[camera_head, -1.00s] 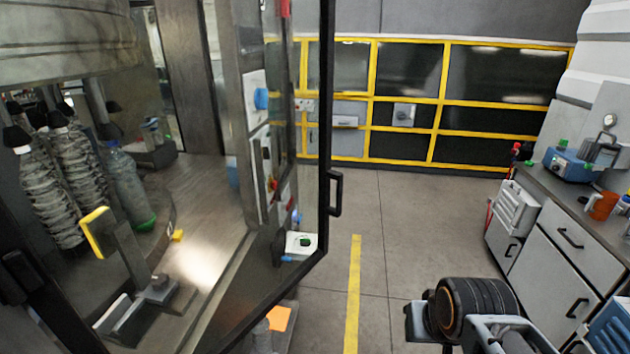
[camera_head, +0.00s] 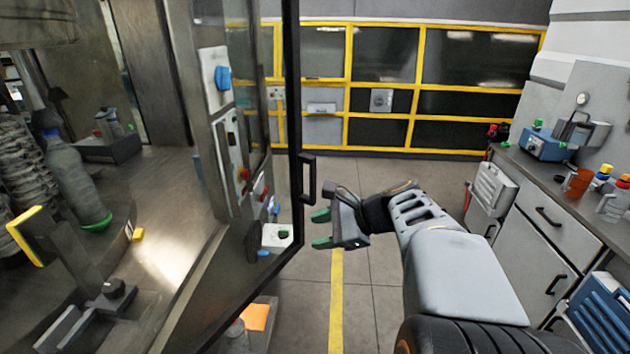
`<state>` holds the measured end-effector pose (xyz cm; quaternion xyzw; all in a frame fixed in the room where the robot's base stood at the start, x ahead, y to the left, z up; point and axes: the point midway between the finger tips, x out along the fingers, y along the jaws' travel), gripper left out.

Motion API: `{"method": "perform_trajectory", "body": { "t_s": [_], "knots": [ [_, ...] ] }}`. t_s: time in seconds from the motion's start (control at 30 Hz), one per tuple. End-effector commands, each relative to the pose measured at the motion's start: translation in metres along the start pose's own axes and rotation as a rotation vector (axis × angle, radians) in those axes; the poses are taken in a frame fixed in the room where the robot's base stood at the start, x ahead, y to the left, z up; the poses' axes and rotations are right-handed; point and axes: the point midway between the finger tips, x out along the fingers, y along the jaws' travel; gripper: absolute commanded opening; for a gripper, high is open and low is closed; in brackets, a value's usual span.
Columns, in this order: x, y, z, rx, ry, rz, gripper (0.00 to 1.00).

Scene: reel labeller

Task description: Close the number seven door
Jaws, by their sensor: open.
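A glass door with a dark frame (camera_head: 295,120) stands open at the left of the body view, swung out from the machine. Its black handle (camera_head: 308,178) is on the outer edge, facing right. No number is readable on the door. My gripper (camera_head: 320,228) is open, with two green-tipped fingers pointing left. In the picture it is just right of the door's edge and a little below the handle. It holds nothing, and no contact with the door can be made out.
The machine interior at left holds several bottles (camera_head: 75,180) above a metal deck (camera_head: 160,235). A grey counter with drawers (camera_head: 545,225) runs along the right. A yellow-framed partition (camera_head: 400,90) closes off the back. Grey floor (camera_head: 375,170) lies open between.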

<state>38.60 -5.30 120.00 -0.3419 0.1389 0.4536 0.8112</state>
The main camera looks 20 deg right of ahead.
Motion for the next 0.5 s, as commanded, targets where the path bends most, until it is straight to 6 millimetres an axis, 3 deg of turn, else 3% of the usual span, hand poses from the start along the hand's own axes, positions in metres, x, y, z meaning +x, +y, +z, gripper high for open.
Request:
{"method": "perform_trajectory", "body": {
  "t_s": [0.03, 0.1, 0.3, 0.4, 0.5],
  "knots": [
    [-0.011, -0.018, -0.014, 0.137, -0.069, -0.086, 0.49],
    [-0.030, -0.040, -0.023, 0.291, -0.174, -0.187, 0.49],
    [-0.080, -0.079, -0.044, 0.537, -0.398, -0.375, 0.49],
    [-0.091, -0.089, -0.048, 0.583, -0.452, -0.415, 0.49],
    [-0.089, -0.097, -0.045, 0.599, -0.475, -0.428, 0.49]
  ]
}}
